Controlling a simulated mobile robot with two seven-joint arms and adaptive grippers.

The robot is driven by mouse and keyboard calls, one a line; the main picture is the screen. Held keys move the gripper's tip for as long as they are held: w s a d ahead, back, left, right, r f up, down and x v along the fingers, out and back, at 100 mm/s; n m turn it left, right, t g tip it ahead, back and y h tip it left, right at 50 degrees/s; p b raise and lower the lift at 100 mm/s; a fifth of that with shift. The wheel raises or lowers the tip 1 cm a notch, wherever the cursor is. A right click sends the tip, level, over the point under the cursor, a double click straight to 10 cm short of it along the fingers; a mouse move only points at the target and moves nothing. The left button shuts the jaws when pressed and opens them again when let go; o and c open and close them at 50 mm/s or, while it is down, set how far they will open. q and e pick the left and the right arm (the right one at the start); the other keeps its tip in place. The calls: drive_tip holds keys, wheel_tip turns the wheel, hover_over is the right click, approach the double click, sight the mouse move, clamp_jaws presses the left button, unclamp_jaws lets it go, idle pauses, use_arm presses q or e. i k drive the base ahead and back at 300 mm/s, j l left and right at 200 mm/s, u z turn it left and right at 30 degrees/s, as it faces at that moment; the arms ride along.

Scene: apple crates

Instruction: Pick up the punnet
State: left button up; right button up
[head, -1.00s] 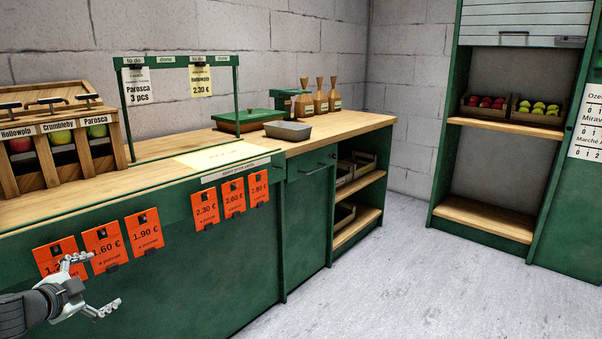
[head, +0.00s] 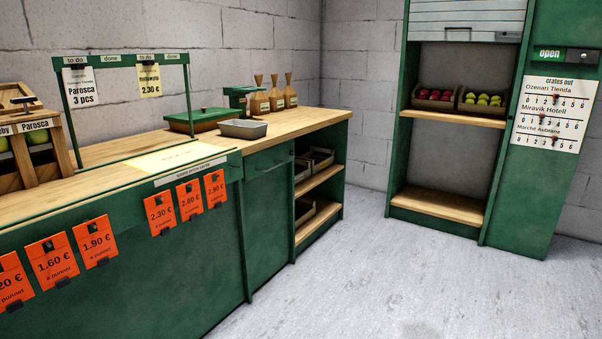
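A grey, shallow, open-topped tray that looks like the punnet (head: 243,130) sits upright on the wooden counter (head: 310,124), near its front edge. It looks empty, though its inside shows only at a slant. Neither of my grippers is in the head view now, so their positions relative to the punnet do not show.
Apple crates (head: 434,104) sit on the right-hand shelf. The floor (head: 380,270) is clear.

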sight(246, 129)
drive_tip(key=u, duration=0.45)
drive_tip(key=i+l+u, duration=0.25)
drive_tip(key=l+u, duration=0.25)
drive_tip(key=l, duration=0.15)
drive_tip(key=i+l+u, duration=0.2)
drive_tip(key=l, duration=0.2)
drive_tip(key=i+l+u, duration=0.1)
drive_tip(key=l, duration=0.45)
drive_tip(key=i+l+u, duration=0.1)
drive_tip(key=l, duration=0.45)
drive_tip(key=i+l+u, duration=0.1)
drive_tip(key=l, duration=0.45)
drive_tip(key=i+l, duration=0.15)
drive_tip(key=l, duration=0.45)
drive_tip(key=u, duration=0.05)
